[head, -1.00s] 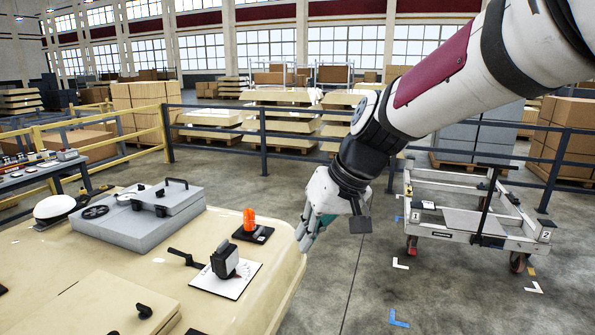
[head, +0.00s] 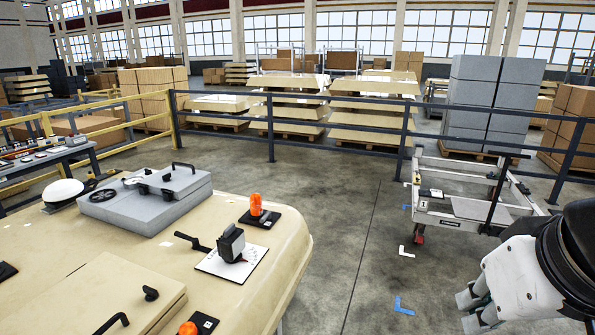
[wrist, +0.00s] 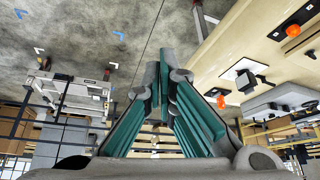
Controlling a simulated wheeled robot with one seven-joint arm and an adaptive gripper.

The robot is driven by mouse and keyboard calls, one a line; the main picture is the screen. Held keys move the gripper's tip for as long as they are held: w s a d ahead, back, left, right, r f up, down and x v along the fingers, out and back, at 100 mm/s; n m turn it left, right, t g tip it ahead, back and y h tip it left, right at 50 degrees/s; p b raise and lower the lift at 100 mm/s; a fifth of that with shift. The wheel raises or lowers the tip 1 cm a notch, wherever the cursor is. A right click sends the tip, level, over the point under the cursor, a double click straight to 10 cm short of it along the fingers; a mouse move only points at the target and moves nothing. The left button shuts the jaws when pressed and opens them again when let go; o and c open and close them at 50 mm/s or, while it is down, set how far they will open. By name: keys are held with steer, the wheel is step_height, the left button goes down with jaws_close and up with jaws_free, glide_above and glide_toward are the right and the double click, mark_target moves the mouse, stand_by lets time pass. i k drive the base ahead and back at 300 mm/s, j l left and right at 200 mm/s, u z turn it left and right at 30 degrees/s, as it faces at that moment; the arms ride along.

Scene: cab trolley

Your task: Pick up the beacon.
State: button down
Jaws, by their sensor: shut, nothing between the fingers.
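An orange beacon (head: 256,205) stands upright on a black base on the cream cab panel (head: 130,235), near its far right edge. It also shows in the wrist view (wrist: 220,102), to the right of the fingers. A second orange beacon (head: 187,328) is partly cut off at the bottom of the head view and shows with its black plate in the wrist view (wrist: 293,31). My gripper (head: 470,312) is at the lower right, off the panel's right side and apart from both beacons. Its green-padded fingers (wrist: 165,72) converge, shut and empty.
A black lever block (head: 231,243) on a white dial plate stands just in front of the far beacon. A grey box (head: 150,200) with handles lies to its left. A white trolley (head: 465,205) stands on the floor behind my gripper. Dark railings (head: 340,127) cross behind.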

mark_target(255, 200)
steer(key=u, duration=0.35)
steer(key=i+u, duration=0.15)
steer(key=u, duration=0.2)
steer(key=l+u, duration=0.1)
steer(key=u, duration=0.25)
steer(key=i+l+u, duration=0.35)
steer(key=l, duration=0.25)
steer(key=i+l+u, duration=0.4)
steer(key=l, duration=0.35)
steer(key=i+l+u, duration=0.15)
steer(key=l, duration=0.2)
steer(key=i+l, duration=0.1)
steer(key=l, duration=0.6)
steer(key=i+l, duration=0.15)
steer(key=l, duration=0.15)
